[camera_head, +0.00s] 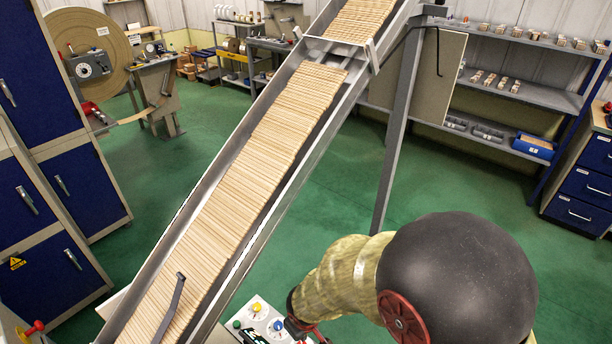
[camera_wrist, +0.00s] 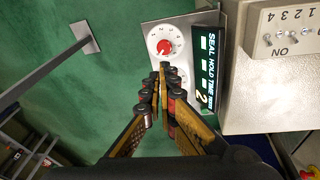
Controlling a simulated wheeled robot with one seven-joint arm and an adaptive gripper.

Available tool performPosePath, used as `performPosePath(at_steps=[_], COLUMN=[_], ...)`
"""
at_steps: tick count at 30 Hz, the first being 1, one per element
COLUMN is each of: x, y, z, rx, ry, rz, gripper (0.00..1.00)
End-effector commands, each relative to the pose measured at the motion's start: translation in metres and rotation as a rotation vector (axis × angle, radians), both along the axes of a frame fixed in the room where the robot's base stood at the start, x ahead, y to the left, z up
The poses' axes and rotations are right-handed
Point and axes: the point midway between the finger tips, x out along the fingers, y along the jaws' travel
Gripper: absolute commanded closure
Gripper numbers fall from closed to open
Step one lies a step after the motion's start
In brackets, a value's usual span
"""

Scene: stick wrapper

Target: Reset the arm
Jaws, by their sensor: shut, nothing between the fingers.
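My gripper (camera_wrist: 160,82) shows in the wrist view with its two fingers together and nothing between them. Its tips are in front of a white dial panel (camera_wrist: 151,28) with a red knob (camera_wrist: 164,47); I cannot tell whether they touch it. My arm enters from the bottom right in the head view, and its end is mostly cut off at the bottom edge, near a white control panel (camera_head: 242,313) with coloured knobs.
A dark display (camera_wrist: 207,65) reads "SEAL HOLD TIME" with a 2. A pale switch box (camera_wrist: 260,90) stands right of it. A sloping chute (camera_head: 322,143) full of wooden sticks crosses the head view. Blue cabinets (camera_head: 45,205) stand left. The green floor (camera_head: 335,205) is open.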

Motion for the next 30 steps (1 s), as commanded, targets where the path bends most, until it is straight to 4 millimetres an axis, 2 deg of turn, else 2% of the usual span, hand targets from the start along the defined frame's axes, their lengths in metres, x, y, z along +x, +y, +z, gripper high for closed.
performPosePath(at_steps=[1,6,9,15,18,24,26,30], x=[-0.002,-0.033,-0.056,-0.098,-0.108,-0.111,-0.112,-0.112], y=[-0.02,-0.082,-0.11,-0.149,-0.164,-0.191,-0.197,-0.202], z=[0.029,0.111,0.156,0.231,0.264,0.315,0.322,0.322], rx=[-0.019,-0.048,-0.025,0.077,0.141,0.212,0.219,0.217], ry=[0.008,0.066,0.082,0.039,-0.036,-0.209,-0.234,-0.239], rz=[-0.054,-0.229,-0.324,-0.495,-0.571,-0.665,-0.686,-0.706], gripper=[1.0,1.0,1.0,1.0,1.0,1.0,1.0,1.0])
